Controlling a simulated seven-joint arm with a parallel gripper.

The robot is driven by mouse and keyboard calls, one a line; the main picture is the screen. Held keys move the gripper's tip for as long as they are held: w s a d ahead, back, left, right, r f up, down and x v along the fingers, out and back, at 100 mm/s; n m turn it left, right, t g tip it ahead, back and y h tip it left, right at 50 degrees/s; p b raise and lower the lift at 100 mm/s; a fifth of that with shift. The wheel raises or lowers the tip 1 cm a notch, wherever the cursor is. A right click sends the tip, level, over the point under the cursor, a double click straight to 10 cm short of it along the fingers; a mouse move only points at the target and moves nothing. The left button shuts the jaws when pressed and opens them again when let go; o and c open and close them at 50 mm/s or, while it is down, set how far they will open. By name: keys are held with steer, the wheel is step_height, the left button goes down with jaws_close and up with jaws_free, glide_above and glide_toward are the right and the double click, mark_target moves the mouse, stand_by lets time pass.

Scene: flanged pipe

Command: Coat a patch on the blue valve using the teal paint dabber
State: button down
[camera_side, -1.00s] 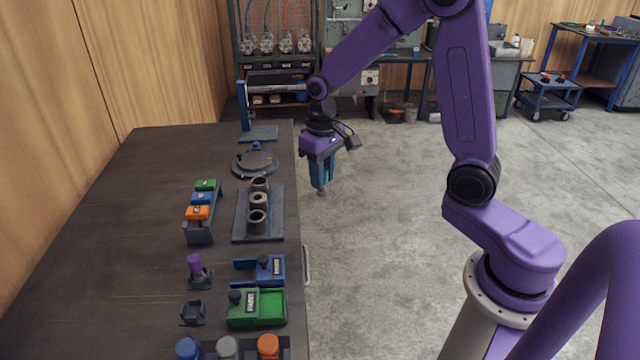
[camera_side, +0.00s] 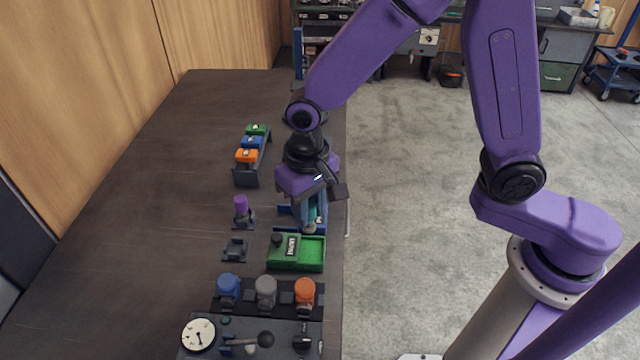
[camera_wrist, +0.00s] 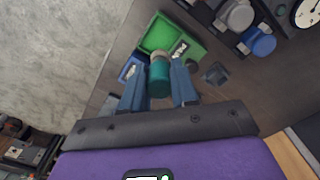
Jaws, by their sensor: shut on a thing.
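My gripper (camera_side: 312,212) is shut on the teal paint dabber (camera_wrist: 160,78), whose pale head points away from the jaws. The gripper hangs over the blue tray (camera_side: 284,211), mostly hidden behind it, and beside the green paint tray (camera_side: 314,252). In the wrist view the dabber's head is in front of the green tray's near edge (camera_wrist: 152,36); I cannot tell whether it touches anything. The blue valve (camera_side: 228,287) stands at the left of a row of valves; it also shows at upper right in the wrist view (camera_wrist: 260,42).
A grey valve (camera_side: 266,288) and an orange valve (camera_side: 305,291) stand beside the blue one. A purple-topped dabber (camera_side: 241,206) stands in a holder, with an empty holder (camera_side: 236,249) near it. A gauge panel (camera_side: 198,333) is in front. The table's left side is clear.

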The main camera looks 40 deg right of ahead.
mark_target(309, 230)
steer(key=shift+f, duration=3)
steer(key=shift+f, duration=0.6)
steer(key=shift+r, duration=3.6)
